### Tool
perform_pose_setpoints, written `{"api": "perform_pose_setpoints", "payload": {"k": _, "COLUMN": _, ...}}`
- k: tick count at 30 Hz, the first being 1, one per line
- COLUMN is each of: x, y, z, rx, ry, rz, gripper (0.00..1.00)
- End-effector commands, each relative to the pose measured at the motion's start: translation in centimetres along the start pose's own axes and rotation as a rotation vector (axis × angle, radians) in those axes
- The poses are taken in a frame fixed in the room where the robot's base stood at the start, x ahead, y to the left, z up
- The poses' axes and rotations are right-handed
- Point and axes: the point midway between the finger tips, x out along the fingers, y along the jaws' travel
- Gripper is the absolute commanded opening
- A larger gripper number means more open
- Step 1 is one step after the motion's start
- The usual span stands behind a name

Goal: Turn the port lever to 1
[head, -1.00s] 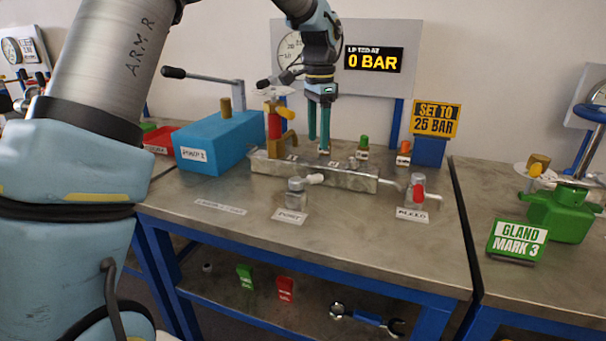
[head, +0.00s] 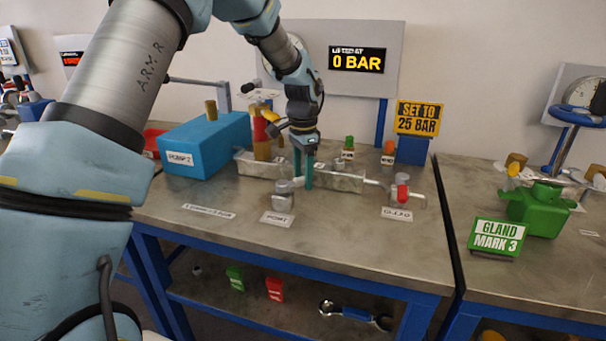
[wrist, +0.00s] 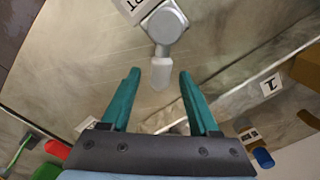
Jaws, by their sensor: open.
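The port valve is a grey metal block (head: 283,197) with a pale-tipped lever (head: 298,182) on the front of the middle bench, behind a blurred card (head: 277,219). The lever points right in the head view. My gripper (head: 304,182) is open, with its teal fingers pointing down at the lever. In the wrist view the block (wrist: 165,24) is at the top, and its pale lever (wrist: 161,72) lies between the tips of my open gripper (wrist: 160,76). A gap shows on both sides. I cannot tell whether the tips are low enough to flank it fully.
A metal manifold (head: 335,181) runs behind the lever. A small card marked 1 (wrist: 269,86) shows in the wrist view. The display (head: 357,60) reads 0 BAR.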

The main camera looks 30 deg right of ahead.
Motion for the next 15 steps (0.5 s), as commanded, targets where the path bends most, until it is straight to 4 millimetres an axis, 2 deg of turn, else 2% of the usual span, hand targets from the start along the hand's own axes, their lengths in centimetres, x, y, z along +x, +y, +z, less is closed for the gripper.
{"api": "perform_pose_setpoints", "payload": {"k": 2, "x": -0.02, "y": -0.01, "z": 0.0, "rx": 0.0, "ry": 0.0, "rz": 0.0, "gripper": 0.59}}
{"api": "perform_pose_setpoints", "payload": {"k": 15, "x": -0.06, "y": -0.01, "z": -0.01, "rx": 0.0, "ry": 0.0, "rz": 0.0, "gripper": 0.1}}
